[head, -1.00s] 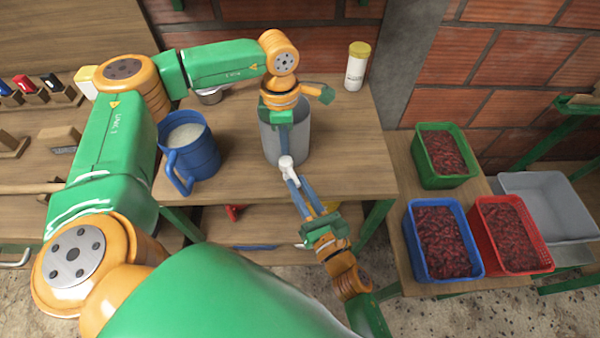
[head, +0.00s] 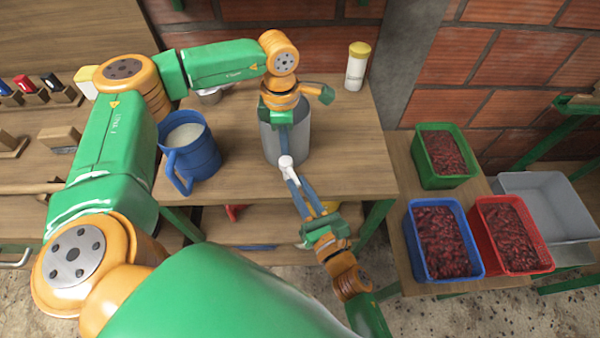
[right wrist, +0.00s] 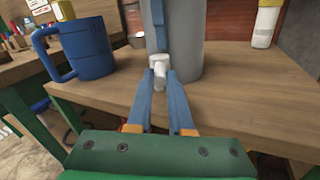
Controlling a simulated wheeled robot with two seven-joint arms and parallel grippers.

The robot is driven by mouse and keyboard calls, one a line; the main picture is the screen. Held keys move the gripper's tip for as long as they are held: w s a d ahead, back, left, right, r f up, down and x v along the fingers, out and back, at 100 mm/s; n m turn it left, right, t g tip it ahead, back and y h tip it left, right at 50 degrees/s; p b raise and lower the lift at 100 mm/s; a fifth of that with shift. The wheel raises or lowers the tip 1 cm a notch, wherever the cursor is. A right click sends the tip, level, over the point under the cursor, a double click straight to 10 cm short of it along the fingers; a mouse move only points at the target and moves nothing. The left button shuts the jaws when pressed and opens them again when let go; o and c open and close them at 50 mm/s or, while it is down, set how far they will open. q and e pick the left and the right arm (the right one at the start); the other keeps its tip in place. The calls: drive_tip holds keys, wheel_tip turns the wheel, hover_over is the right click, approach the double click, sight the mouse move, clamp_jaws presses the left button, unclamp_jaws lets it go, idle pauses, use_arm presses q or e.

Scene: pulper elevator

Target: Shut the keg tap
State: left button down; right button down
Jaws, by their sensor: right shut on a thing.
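The grey keg (head: 270,140) stands near the front edge of the wooden table, and it also shows in the right wrist view (right wrist: 188,45). Its white tap (head: 286,162) sticks out low on the front and shows between the fingertips in the right wrist view (right wrist: 160,64). My right gripper (head: 291,178) comes from the front and below, its blue fingers shut on the tap. My left gripper (head: 284,145) hangs down at the keg's front side, above the tap. Only one blue finger of it shows clearly, so its opening is unclear.
A blue jug (head: 190,150) with pale contents stands left of the keg. A yellow-capped white bottle (head: 355,70) stands at the back right. Green (head: 418,150), blue (head: 412,235) and red (head: 482,225) crates of red fruit sit on a lower table at right.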

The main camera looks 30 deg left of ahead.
drive_tip(key=shift+g, duration=0.3)
idle(0.4)
drive_tip(key=shift+w+d+n+g+y, duration=0.2)
drive_tip(key=shift+w+n+g+y, duration=0.4)
drive_tip(key=shift+n+g, duration=0.55)
drive_tip(key=shift+w+d+n+g+y, duration=0.2)
drive_tip(key=shift+w+n+g+y, duration=0.45)
drive_tip(key=shift+g, duration=0.85)
drive_tip(key=shift+w+d+n+g+y, duration=0.2)
drive_tip(key=shift+w+n+g+y, duration=0.25)
drive_tip(key=shift+n+g, duration=0.8)
drive_tip(key=c, duration=0.8)
unclamp_jaws()
